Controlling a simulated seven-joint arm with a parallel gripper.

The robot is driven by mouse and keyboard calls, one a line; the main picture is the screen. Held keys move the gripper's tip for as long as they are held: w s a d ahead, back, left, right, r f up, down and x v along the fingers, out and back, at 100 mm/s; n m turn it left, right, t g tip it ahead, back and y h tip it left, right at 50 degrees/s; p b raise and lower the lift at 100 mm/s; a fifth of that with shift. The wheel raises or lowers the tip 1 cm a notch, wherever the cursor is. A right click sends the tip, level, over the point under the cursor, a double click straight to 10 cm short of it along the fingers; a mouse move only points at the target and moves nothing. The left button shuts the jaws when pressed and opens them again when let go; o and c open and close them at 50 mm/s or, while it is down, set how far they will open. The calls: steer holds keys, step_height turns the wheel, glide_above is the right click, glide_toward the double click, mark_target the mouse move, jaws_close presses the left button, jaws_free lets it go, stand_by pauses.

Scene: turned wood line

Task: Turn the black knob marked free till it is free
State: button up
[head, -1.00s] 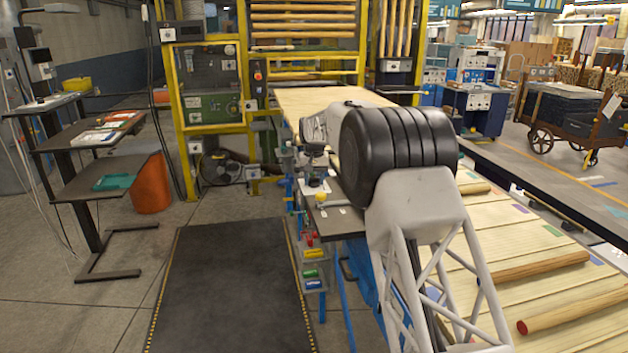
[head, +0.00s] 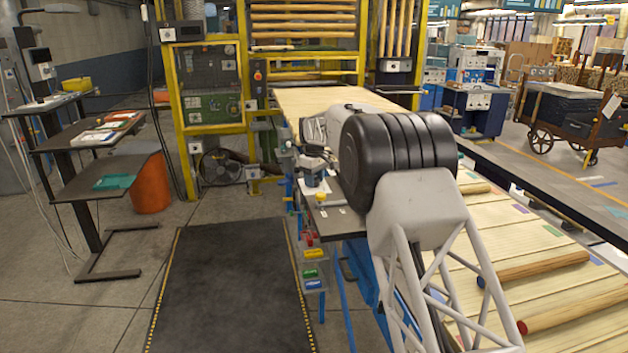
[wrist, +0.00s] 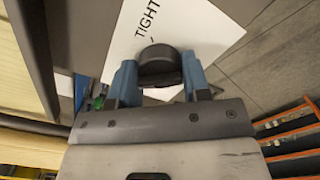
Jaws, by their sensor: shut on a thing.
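The black knob (wrist: 160,60) stands on a white card marked TIGHT in the wrist view. My gripper (wrist: 160,80) has its two blue fingers on either side of the knob and is shut on it. The word "free" cannot be read in these frames. In the head view my gripper (head: 313,178) is small, at the left edge of the dark bench top, and it mostly hides the knob.
A yellow knob (head: 320,197) sits on the dark bench top (head: 338,222) close to my gripper. Small coloured bins (head: 313,270) hang below. Boards and turned rods (head: 530,268) lie on the right. The floor mat (head: 230,285) is clear.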

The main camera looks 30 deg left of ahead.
steer(key=shift+r+n, duration=0.15)
steer(key=shift+n, duration=0.45)
steer(key=o, duration=0.9)
steer(key=shift+r, duration=3.85)
